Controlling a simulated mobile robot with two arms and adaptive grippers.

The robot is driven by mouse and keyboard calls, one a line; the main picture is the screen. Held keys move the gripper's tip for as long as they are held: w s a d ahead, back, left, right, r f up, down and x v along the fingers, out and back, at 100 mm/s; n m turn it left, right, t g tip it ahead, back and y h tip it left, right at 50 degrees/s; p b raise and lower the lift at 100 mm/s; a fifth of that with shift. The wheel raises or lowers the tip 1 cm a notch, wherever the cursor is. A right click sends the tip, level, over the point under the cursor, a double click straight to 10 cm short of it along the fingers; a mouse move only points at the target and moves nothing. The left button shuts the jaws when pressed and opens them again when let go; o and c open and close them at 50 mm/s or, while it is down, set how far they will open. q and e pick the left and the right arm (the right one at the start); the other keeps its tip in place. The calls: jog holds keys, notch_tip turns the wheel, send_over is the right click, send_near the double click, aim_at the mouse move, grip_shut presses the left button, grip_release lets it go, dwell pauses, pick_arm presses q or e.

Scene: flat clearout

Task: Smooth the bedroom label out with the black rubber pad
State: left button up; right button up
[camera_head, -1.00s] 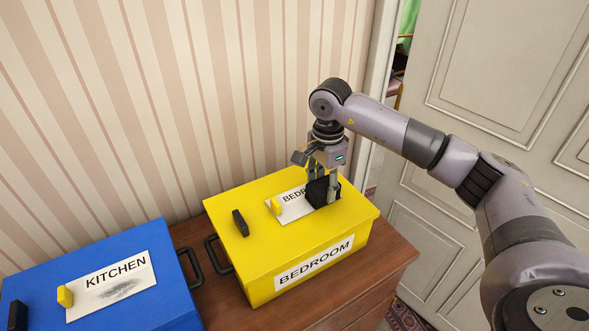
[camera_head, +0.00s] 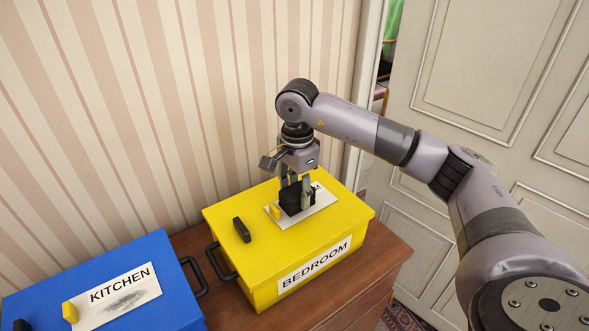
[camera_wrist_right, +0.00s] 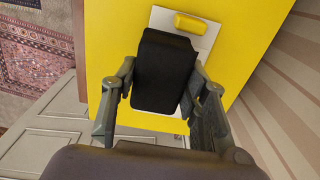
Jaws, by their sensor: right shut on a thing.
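My right gripper (camera_head: 297,193) is shut on the black rubber pad (camera_head: 291,201), above the lid of the yellow box (camera_head: 235,266). The pad is over the white bedroom label (camera_head: 318,205) on the lid and covers most of its text; whether it presses on the label cannot be told for sure. In the right wrist view, the pad (camera_wrist_right: 165,70) sits between both fingers, with the label (camera_wrist_right: 207,38) showing beyond it. A yellow block (camera_head: 275,212) rests at the label's left end. My left gripper is not in view.
A black block (camera_head: 241,230) stands on the yellow lid, left of the label. A blue KITCHEN box (camera_head: 90,275) stands left, its label (camera_head: 118,298) smudged grey. Both boxes are on a wooden dresser (camera_head: 385,262) against the striped wall; a door (camera_head: 490,90) is at right.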

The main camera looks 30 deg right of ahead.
jog(key=shift+d+r+p, duration=0.2)
jog(key=shift+r+p, duration=0.25)
jog(key=shift+r, duration=0.5)
notch_tip(320, 180, up, 2)
jog(key=shift+a+r+p, duration=0.15)
jog(key=shift+r+p, duration=0.05)
jog(key=shift+p, duration=0.45)
jog(key=shift+r, duration=0.4)
